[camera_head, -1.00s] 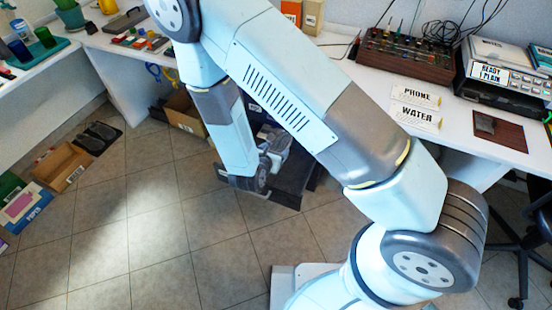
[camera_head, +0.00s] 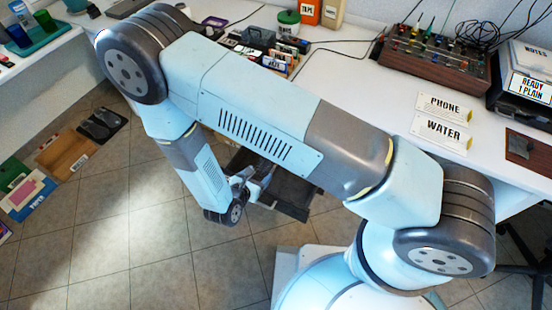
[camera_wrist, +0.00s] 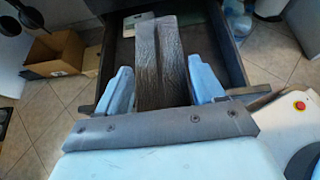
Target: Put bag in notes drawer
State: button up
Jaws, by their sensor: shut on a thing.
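My gripper shows in the wrist view (camera_wrist: 160,88) with a pale blue finger on each side. It is shut on the bag (camera_wrist: 160,62), a dark brown, wrinkled thing with a seam down its middle. Behind the bag is an open dark drawer (camera_wrist: 230,48), and the bag overlaps its interior in this view. I cannot tell how far the bag is above the drawer floor. In the head view the open drawer (camera_head: 292,196) juts out under the desk, and my gripper (camera_head: 255,183) is at its left side, partly hidden by my arm. The bag is not clear there.
A pale flat thing (camera_wrist: 137,22) lies at the back of the drawer. An open cardboard box (camera_wrist: 55,55) stands on the floor to the left. The white desk (camera_head: 350,75) bears PHONE and WATER signs (camera_head: 442,118). Tiled floor (camera_head: 110,215) is free at left.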

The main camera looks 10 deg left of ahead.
jog(key=w+a+f, duration=0.2)
jog(key=w+f, duration=1)
jog(key=w, duration=0.1)
jog(key=shift+w+f, duration=0.35)
jog(key=shift+s+d+f, duration=0.1)
jog(key=shift+f, duration=0.3)
